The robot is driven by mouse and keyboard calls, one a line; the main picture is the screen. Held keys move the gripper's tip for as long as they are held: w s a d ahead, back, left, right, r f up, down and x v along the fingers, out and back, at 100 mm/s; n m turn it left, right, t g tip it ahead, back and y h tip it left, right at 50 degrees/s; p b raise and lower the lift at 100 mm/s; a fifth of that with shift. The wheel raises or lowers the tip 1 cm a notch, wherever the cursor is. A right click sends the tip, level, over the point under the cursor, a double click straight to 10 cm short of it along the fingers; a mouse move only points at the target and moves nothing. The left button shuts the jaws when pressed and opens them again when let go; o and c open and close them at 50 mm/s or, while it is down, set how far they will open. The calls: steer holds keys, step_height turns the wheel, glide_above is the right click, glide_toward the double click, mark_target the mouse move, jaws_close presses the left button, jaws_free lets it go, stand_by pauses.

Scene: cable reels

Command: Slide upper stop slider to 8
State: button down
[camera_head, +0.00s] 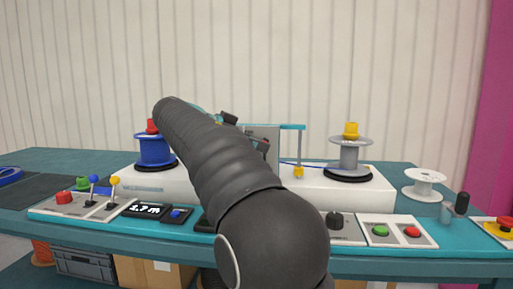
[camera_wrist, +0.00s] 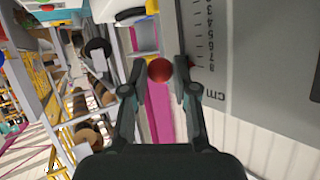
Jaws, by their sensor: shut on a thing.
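In the wrist view, a round red knob (camera_wrist: 160,70) sits between the fingertips of my gripper (camera_wrist: 160,76), which is shut on it. I take it to be the upper stop slider's knob. To its right is a grey panel (camera_wrist: 255,80) with a printed cm scale (camera_wrist: 208,45) showing figures from about 3 to 8. The knob appears roughly level with the 8 end, but the angle and the right finger keep me from reading it exactly. In the head view my arm hides most of the grey panel (camera_head: 262,132) and the knob.
A blue reel (camera_head: 154,150) stands left and a grey reel (camera_head: 350,153) right on the white machine base (camera_head: 310,185). A teal bracket (camera_head: 292,127) is beside the panel. Levers, a display (camera_head: 147,209) and buttons line the front edge.

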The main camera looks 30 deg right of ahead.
steer(key=shift+r, duration=0.1)
steer(key=c, duration=0.8)
jaws_free()
steer(key=shift+a, duration=0.1)
steer(key=v, duration=1.2)
steer(key=s+d+f+n+t+y, duration=0.3)
steer(key=s+f+n+y, duration=0.3)
steer(key=s+f+n, duration=0.45)
steer(key=s+a+f+n+y, duration=0.2)
steer(key=s+f, duration=0.4)
steer(key=f, duration=0.1)
steer(key=s+a+f+n+t+y, duration=0.1)
steer(key=s+a+f+n+y, duration=0.2)
steer(key=s+f, duration=0.3)
steer(key=s+a+f+n+t+y, duration=0.1)
steer(key=s+a+f+n+y, duration=0.1)
steer(key=s+f, duration=0.4)
step_height(320, 180, down, 4)
steer(key=shift+s+a+r+n+y, duration=0.1)
steer(key=shift+a+r+n+y, duration=0.15)
steer(key=shift+n, duration=0.5)
